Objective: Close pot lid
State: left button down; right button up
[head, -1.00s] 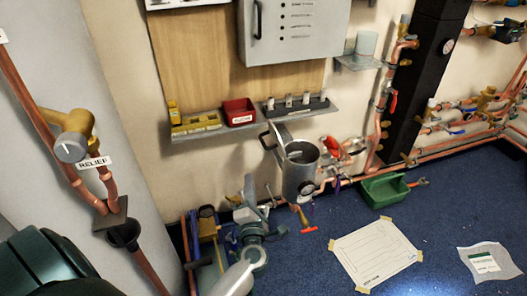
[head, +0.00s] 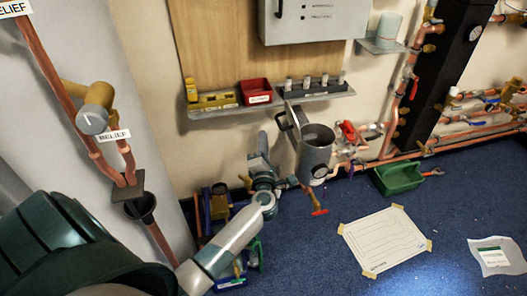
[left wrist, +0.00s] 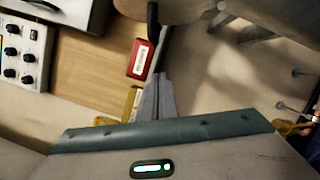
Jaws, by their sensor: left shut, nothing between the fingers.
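The pot (head: 315,152) is a grey metal cylinder with a dark round gauge on its front, mounted by the copper pipes at the wall. Its lid (head: 293,117) stands open, tilted up on the left side of the rim, with a black handle (head: 281,122) on it. My left gripper (head: 262,140) is just left of the pot and lid, pointing up, shut and empty. In the left wrist view its closed fingers (left wrist: 157,82) point toward the black handle (left wrist: 153,20) at the top, apart from it in the picture. My right gripper is not in view.
A wall shelf (head: 220,112) with a red bin (head: 255,92) and yellow tray (head: 215,100) lies behind and above. A RELIEF pipe with valve (head: 96,120) stands left. A green bin (head: 398,178) and taped paper (head: 385,240) are on the blue floor, right.

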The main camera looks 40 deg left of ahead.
pick_arm(q)
jog(key=w+d+r, duration=0.1)
jog(key=w+d, duration=0.1)
jog(key=w, duration=0.1)
jog(key=shift+d+r, duration=0.1)
jog(key=shift+r, duration=0.3)
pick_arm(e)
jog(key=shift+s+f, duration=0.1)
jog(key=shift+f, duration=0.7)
pick_arm(q)
jog(key=shift+p, duration=0.35)
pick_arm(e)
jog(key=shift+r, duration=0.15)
